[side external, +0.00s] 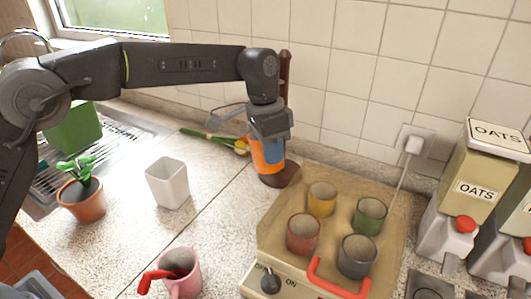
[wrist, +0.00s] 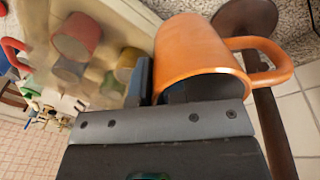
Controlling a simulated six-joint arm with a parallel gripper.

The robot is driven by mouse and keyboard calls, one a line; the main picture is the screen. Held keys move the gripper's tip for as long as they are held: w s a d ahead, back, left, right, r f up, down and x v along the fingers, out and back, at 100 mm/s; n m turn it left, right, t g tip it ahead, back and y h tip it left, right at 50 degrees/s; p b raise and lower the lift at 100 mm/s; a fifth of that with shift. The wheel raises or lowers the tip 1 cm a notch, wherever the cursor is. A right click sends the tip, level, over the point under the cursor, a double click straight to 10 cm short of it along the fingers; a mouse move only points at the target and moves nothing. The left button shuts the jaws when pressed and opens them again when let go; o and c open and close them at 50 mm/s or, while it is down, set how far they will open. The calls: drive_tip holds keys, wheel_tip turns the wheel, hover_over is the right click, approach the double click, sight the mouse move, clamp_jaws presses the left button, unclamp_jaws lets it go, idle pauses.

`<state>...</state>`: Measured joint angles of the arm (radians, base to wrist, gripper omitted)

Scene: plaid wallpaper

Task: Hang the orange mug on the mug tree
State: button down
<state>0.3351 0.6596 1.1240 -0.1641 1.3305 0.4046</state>
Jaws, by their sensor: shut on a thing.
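The orange mug (side external: 270,157) is in my gripper (side external: 268,138), held beside the brown mug tree (side external: 285,68) at the back of the counter. In the wrist view the mug (wrist: 198,45) lies across the picture. One finger is outside its wall and the other appears to be inside its mouth. Its handle (wrist: 284,66) points right, overlapping the tree's post (wrist: 272,130) in the picture; I cannot tell whether they touch or whether a peg is through the handle. The tree's round base (wrist: 245,14) shows beyond. My arm and the mug hide most of the tree in the side view.
A beige tray-like appliance (side external: 275,232) with several coloured cups and a red handle (side external: 335,283) stands right of the mug. A pink mug (side external: 186,280), white cup (side external: 167,184), potted plant (side external: 82,200) and tulips (side external: 215,139) are left. Oats containers (side external: 478,185) stand far right.

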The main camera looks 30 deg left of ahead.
drive_tip(key=shift+w+d+f, duration=0.1)
drive_tip(key=shift+w+d, duration=0.15)
drive_tip(key=shift+w, duration=0.75)
drive_tip(key=shift+w+d+f, duration=0.15)
drive_tip(key=shift+w+f, duration=0.4)
drive_tip(key=c, duration=1.1)
unclamp_jaws()
drive_tip(key=shift+f, duration=0.1)
